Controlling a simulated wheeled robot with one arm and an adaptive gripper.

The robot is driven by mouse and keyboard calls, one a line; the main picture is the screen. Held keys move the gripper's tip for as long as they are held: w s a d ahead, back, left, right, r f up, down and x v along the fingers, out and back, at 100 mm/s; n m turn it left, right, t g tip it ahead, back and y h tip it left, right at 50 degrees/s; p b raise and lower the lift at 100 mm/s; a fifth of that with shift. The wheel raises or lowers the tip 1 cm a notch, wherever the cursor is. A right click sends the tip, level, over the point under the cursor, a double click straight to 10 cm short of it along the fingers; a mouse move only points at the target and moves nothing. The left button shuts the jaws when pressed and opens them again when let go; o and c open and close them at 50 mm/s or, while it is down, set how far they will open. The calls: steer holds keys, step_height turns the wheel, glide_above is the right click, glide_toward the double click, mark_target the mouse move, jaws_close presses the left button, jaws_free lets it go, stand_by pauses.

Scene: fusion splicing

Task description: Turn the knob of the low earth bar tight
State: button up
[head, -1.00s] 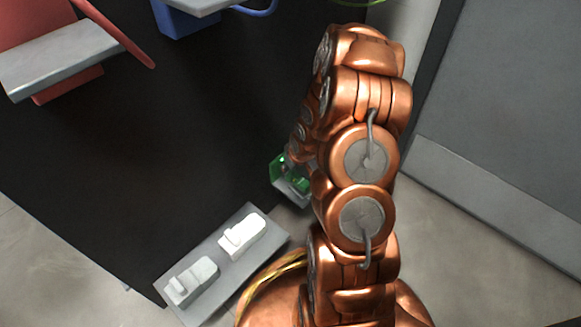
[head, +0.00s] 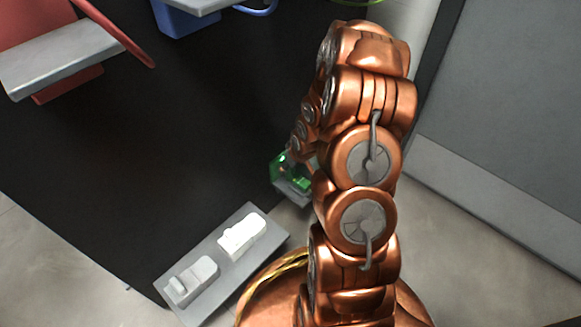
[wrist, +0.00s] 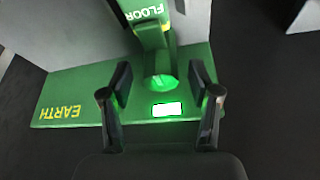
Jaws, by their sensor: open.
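In the wrist view a green earth bar (wrist: 85,98) carries the yellow word EARTH, upside down in the picture. A round green knob (wrist: 161,82) sits on it, below a green upright marked FLOOR (wrist: 150,35). My gripper (wrist: 160,77) is open, with one black finger on each side of the knob and a gap on both sides. A bright white rectangle (wrist: 167,109) glows on the bar just below the knob. In the head view the green bar (head: 291,172) shows small at the dark panel's edge, partly hidden by my arm.
A red bracket with a grey bar (head: 62,62) and a blue part (head: 185,18) stand at the top left. A grey cabinet (head: 510,110) is on the right.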

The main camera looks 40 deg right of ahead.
steer(key=v, duration=1.1)
stand_by(0.5)
